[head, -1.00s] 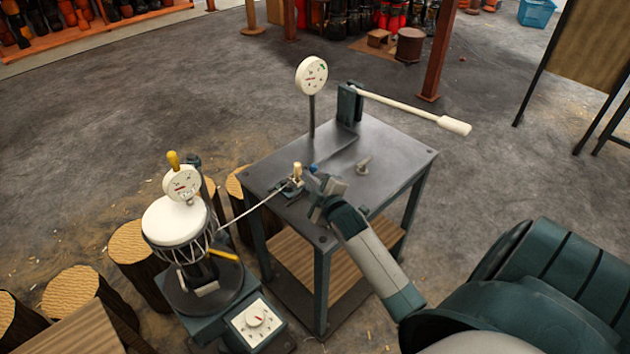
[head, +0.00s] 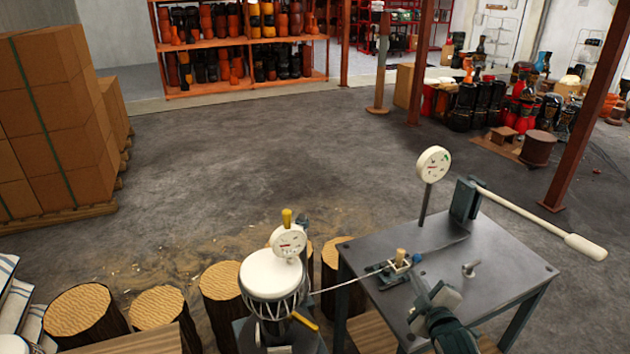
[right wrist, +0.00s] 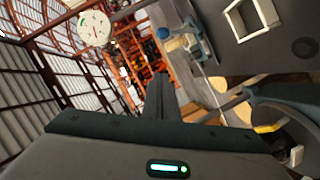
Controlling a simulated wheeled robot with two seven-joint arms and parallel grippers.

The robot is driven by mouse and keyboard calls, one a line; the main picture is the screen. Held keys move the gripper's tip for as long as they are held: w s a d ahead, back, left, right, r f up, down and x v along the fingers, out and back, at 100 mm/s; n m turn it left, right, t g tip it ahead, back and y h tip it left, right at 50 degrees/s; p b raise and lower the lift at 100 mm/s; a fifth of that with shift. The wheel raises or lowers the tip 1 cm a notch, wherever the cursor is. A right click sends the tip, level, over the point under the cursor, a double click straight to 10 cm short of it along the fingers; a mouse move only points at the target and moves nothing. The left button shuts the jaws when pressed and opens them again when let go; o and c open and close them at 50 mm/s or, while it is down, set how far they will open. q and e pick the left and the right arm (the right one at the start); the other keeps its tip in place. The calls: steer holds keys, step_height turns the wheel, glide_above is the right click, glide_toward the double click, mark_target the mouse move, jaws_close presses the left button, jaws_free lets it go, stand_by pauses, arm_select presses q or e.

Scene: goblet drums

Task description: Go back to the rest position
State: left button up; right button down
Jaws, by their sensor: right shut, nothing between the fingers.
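My right gripper (head: 424,288) is over the near part of the grey metal table (head: 500,262) in the head view, on the near side of a small clamp (head: 388,270) with a wooden peg and a blue knob. Its fingers (right wrist: 160,95) are together and empty in the right wrist view. A rope (head: 343,285) runs from the clamp to a white-headed goblet drum (head: 272,275) on a stand at the left. My left gripper is not in view.
A dial gauge on a post (head: 433,163) and a long pale-handled lever (head: 540,222) stand on the table. Log stumps (head: 160,310) line the near left. Stacked boxes (head: 60,130) are at the far left. Open floor (head: 260,155) lies beyond.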

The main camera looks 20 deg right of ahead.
steer(key=s+a+f+m+g+y, duration=0.25)
steer(key=s+a+f+g, duration=0.25)
steer(key=s+a+f, duration=0.55)
steer(key=s+a+f+m+g+y, duration=0.15)
steer(key=s+a, duration=0.25)
steer(key=s, duration=0.4)
steer(key=s+a+m+g, duration=0.1)
steer(key=s+a+g, duration=0.25)
steer(key=s, duration=0.35)
steer(key=s+a+f+m+g, duration=0.15)
steer(key=s+a, duration=0.25)
steer(key=s, duration=0.4)
step_height(320, 180, down, 29)
steer(key=g+b, duration=0.1)
steer(key=b, duration=0.1)
steer(key=s+d+f+g+b, duration=0.1)
steer(key=s+d+f, duration=0.1)
steer(key=s+f, duration=1.7)
steer(key=shift+d+b, duration=0.4)
steer(key=shift+f, duration=0.1)
